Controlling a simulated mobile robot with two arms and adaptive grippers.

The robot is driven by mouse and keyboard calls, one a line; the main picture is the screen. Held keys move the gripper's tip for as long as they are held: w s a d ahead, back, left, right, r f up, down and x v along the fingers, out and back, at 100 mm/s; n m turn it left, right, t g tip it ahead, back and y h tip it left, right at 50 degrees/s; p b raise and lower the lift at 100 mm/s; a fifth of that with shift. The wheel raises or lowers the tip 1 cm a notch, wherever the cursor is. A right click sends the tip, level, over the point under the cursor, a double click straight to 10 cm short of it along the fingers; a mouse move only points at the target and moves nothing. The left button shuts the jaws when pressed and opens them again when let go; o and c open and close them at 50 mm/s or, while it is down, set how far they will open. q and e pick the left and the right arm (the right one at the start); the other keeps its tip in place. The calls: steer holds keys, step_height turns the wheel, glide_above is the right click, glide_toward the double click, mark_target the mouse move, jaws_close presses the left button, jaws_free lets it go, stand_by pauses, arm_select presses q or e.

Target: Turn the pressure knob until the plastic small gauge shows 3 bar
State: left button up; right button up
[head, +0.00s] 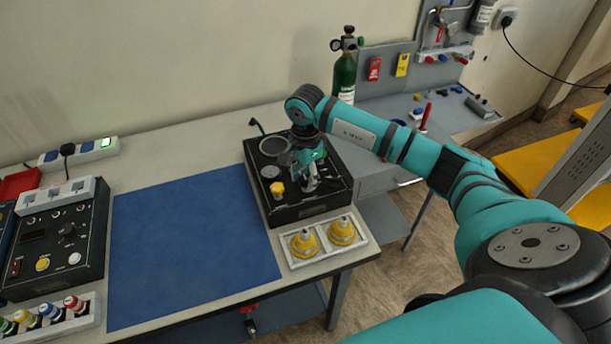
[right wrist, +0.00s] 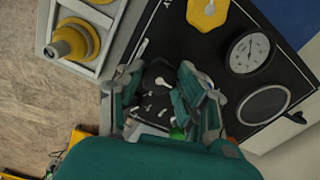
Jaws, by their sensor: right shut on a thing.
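The black trainer box (head: 290,212) stands on the table, right of the blue mat. A small white-faced gauge (head: 269,171) is on its top; it also shows in the right wrist view (right wrist: 249,53), where its reading is too small to tell. My right gripper (head: 311,184) reaches down over the box's right part. In the right wrist view its fingers (right wrist: 160,100) are shut around a dark knob (right wrist: 158,76) with a white pointer, partly hidden by the fingers. My left gripper is not in view.
A yellow knob (head: 277,188) and a grey round disc (head: 274,146) flank the gauge. Two yellow fittings sit in a white tray (head: 318,246) in front. A green cylinder (head: 345,74) stands behind. The blue mat (head: 190,240) is clear.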

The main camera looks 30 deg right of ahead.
mark_target(306, 178)
steer(key=m+b, duration=0.2)
steer(key=m, duration=0.2)
steer(key=shift+b, duration=0.35)
steer(key=shift+w+r+m+b, duration=0.1)
steer(key=shift+m+b, duration=0.8)
steer(key=shift+m, duration=1.4)
steer(key=o, duration=1.1)
steer(key=shift+o, duration=0.2)
step_height(306, 178, up, 12)
